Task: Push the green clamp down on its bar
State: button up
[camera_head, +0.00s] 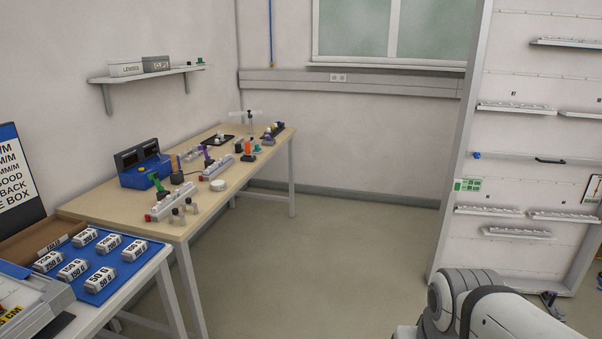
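A small upright green piece (157,186), which looks like the green clamp, stands near the front left of the wooden workbench (115,208). It is behind a white power strip (168,207) with a red end. It is too small to tell its bar or how far down it sits. My gripper is not in view; only a white and grey part of my arm shows at the bottom right, far from the bench.
A blue device (143,172) and several coloured upright pieces stand on the bench. A side table with a blue tray (127,253) of labelled blocks is at the lower left. A tall white rack (515,140) stands at right. The floor (310,250) between is clear.

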aim_at(156, 176)
jog(key=u, duration=0.45)
jog(key=i, duration=1.6)
jog(key=u, duration=1.5)
jog(key=i, duration=1.3)
jog(key=u, duration=0.45)
